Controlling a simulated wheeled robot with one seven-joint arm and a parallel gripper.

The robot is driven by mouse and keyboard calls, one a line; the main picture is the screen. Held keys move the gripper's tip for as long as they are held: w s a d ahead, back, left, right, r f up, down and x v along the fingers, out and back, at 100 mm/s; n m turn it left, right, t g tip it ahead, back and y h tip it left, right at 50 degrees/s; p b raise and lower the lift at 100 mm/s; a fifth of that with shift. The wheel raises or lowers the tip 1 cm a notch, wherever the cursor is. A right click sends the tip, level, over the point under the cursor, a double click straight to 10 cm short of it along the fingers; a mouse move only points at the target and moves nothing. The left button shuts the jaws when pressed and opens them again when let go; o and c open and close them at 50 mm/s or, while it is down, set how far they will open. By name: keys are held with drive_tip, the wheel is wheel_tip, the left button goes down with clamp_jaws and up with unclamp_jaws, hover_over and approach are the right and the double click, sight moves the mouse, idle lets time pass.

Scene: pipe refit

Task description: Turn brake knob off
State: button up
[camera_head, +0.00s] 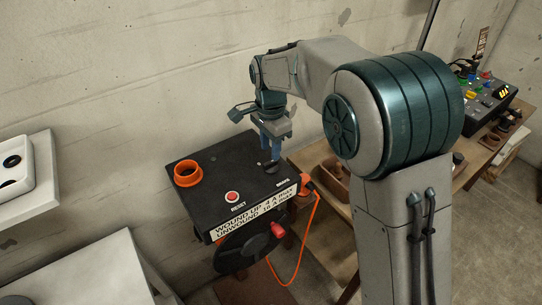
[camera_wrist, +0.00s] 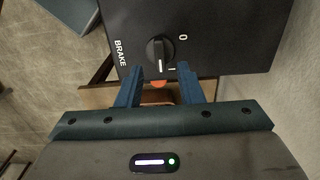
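The black brake knob (camera_wrist: 160,50) is on the black box's top, next to the word BRAKE and the marks 0 and I. Its white pointer line faces the I mark, away from the 0. In the wrist view my gripper (camera_wrist: 160,70) is open, with its blue fingertips to either side of the knob's near end. I cannot tell whether they touch it. In the head view my gripper (camera_head: 270,143) points down over the knob (camera_head: 271,165), which is partly hidden by the fingers.
The black box (camera_head: 222,185) also carries an orange ring (camera_head: 187,173) and a red reset button (camera_head: 232,197). An orange cable (camera_head: 308,230) hangs at its right side. A wooden table with a control panel (camera_head: 485,98) is at the right. The wall is close behind.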

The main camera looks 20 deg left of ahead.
sight(270, 162)
drive_tip(key=shift+f, duration=2.35)
clamp_jaws()
